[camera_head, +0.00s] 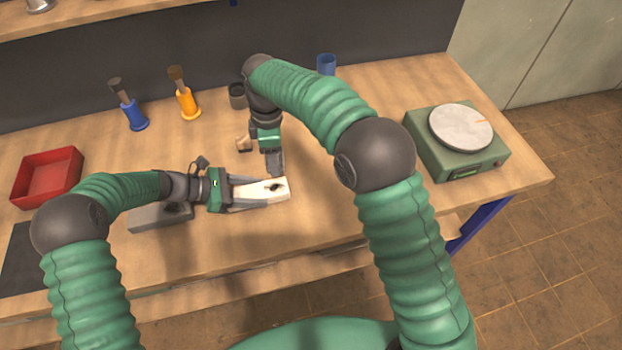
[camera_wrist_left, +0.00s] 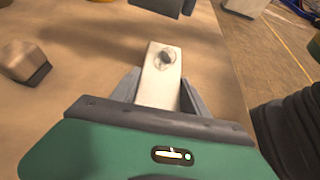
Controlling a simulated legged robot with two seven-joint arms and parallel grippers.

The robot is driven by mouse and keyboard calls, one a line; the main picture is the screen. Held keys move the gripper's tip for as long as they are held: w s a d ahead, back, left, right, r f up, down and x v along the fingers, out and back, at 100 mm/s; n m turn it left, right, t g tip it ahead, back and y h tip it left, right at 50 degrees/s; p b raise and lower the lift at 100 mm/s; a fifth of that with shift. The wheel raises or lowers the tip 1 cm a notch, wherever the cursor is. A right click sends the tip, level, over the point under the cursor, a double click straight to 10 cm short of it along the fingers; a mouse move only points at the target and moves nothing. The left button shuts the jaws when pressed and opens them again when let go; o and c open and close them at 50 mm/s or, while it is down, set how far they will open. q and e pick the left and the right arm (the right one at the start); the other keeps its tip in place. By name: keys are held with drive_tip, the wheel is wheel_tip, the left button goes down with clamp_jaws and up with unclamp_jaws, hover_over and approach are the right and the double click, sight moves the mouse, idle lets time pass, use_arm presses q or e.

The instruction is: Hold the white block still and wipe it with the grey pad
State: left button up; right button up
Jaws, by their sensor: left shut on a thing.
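The white block (camera_head: 280,185) lies lengthwise in my left gripper (camera_head: 255,193), near the middle of the table. My left gripper is shut on it, with one finger along each side. The left wrist view shows the block (camera_wrist_left: 157,88) sticking out past the fingers, with a dark mark on its top near the far end. My right gripper (camera_head: 276,168) points down just behind the block's free end; its finger opening cannot be made out. A small tan piece with a dark grey base (camera_wrist_left: 27,63), perhaps the grey pad, lies on the table beyond the block, left of my right gripper.
A flat grey block (camera_head: 150,218) lies under my left wrist. A red tray (camera_head: 48,176) is at the left. Blue (camera_head: 134,116) and orange (camera_head: 188,103) holders and a dark cup (camera_head: 237,96) stand behind. A green device (camera_head: 455,150) with a round plate is at the right.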

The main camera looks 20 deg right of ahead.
sight(272, 184)
drive_tip(key=shift+w+a+r+n, duration=0.25)
drive_tip(key=shift+a+r+n, duration=0.05)
drive_tip(key=shift+a+n, duration=0.2)
drive_tip(key=shift+w+a+r+n, duration=0.2)
drive_tip(key=shift+a+r+n, duration=0.1)
drive_tip(key=shift+a+n, duration=0.2)
drive_tip(key=shift+d+f, duration=0.1)
drive_tip(key=shift+f, duration=3.55)
drive_tip(key=shift+s, duration=0.2)
drive_tip(key=shift+c, duration=0.6)
drive_tip(key=shift+s+f, duration=0.35)
drive_tip(key=shift+s, duration=2.8)
drive_tip(key=w, duration=0.6)
drive_tip(key=shift+w, duration=0.25)
drive_tip(key=shift+w+r, duration=0.2)
drive_tip(key=shift+r, duration=0.95)
drive_tip(key=shift+s+r, duration=0.1)
drive_tip(key=shift+r, duration=2.9)
